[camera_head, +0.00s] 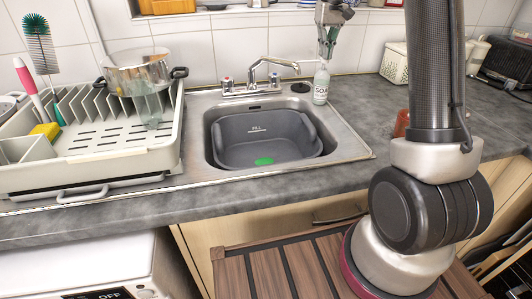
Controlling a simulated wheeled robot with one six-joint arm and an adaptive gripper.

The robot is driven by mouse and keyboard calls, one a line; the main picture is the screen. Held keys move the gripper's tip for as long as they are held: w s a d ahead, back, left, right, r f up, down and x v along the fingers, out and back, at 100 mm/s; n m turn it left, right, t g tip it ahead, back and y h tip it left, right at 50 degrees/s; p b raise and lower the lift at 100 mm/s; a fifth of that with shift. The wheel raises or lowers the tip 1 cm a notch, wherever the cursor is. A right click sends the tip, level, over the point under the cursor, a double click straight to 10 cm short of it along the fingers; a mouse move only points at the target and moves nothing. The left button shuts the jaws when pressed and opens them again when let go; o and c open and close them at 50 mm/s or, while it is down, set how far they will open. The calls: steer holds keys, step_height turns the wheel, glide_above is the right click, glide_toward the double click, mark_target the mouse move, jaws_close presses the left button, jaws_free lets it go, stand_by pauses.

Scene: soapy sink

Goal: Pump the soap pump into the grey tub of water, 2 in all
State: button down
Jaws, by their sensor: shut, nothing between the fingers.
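The soap pump (320,86) is a clear bottle with a white "SOAP" label, standing upright on the sink's back right rim. Its thin pale spout points left toward the sink. The grey tub (240,157) sits in the sink basin, with a "FILL" mark on its inner back wall. A bright green patch (264,161) shows in the tub near its front; I cannot tell if it is liquid. My gripper (326,54) is shut and empty, pointing down right above the pump head. I cannot tell whether it touches the head. The water surface is hard to make out.
The tap (262,66) with two handles stands behind the tub, left of the pump. A drying rack (110,158) with a pot (136,75) is on the left. My arm crosses the right side, near a reddish-brown cup (402,123). The counter right of the sink is mostly clear.

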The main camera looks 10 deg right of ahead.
steer(key=shift+f, duration=0.3)
steer(key=shift+r, duration=1.7)
steer(key=shift+f, duration=0.1)
